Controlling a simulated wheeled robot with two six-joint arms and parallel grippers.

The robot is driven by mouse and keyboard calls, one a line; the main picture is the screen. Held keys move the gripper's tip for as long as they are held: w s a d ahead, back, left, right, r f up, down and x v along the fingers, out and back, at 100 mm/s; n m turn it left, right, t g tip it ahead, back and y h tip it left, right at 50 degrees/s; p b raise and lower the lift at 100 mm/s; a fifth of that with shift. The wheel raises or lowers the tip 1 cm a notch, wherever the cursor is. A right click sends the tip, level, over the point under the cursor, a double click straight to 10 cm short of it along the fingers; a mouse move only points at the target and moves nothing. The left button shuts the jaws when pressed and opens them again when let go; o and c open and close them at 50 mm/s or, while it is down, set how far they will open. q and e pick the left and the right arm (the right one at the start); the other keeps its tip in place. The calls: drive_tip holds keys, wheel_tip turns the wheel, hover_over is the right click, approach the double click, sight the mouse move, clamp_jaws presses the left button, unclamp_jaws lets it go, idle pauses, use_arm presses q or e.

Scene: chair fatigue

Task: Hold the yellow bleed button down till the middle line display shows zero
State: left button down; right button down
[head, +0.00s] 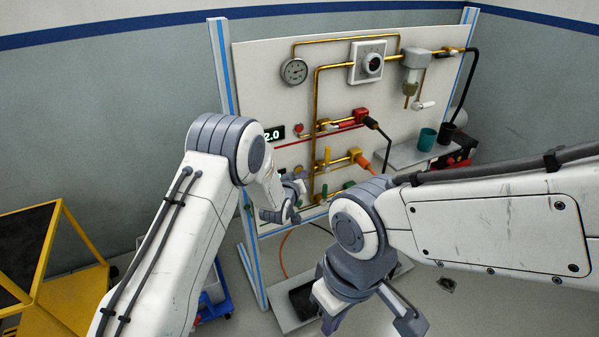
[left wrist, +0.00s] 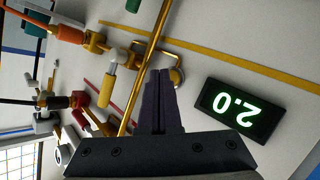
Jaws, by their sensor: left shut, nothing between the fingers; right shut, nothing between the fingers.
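My left gripper (head: 292,200) is at the panel's lower left, its fingers shut and empty. In the left wrist view its dark fingertips (left wrist: 161,75) overlap a round brass-rimmed fitting (left wrist: 177,77). The fingers hide part of that spot, so I cannot make out the yellow button's face or tell whether they touch it. A black display (left wrist: 240,107) beside the yellow stripe reads 2.0, upside down in the left wrist view. In the head view my left arm covers this display. My right gripper (head: 370,310) is shut and empty, low in front of the panel.
The white panel (head: 255,75) carries brass pipes, a gauge (head: 294,71) and valves. The upper display (head: 272,134) reads 2.0, with a red button (head: 298,129) beside it. A shelf (head: 405,152) holds cups at right. A yellow cart (head: 50,270) stands at left.

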use_arm(q)
drive_tip(key=shift+w+a, duration=0.15)
drive_tip(key=shift+w, duration=0.2)
idle(0.4)
drive_tip(key=shift+s, duration=0.15)
idle(4.3)
drive_tip(key=shift+s+d, duration=0.3)
drive_tip(key=shift+s, duration=0.3)
drive_tip(key=s, duration=0.1)
drive_tip(key=s+d, duration=0.1)
drive_tip(key=s, duration=0.1)
drive_tip(key=s+d, duration=0.1)
drive_tip(key=shift+s+d+b, duration=0.15)
drive_tip(key=shift+s+b, duration=0.1)
drive_tip(key=shift+b, duration=0.05)
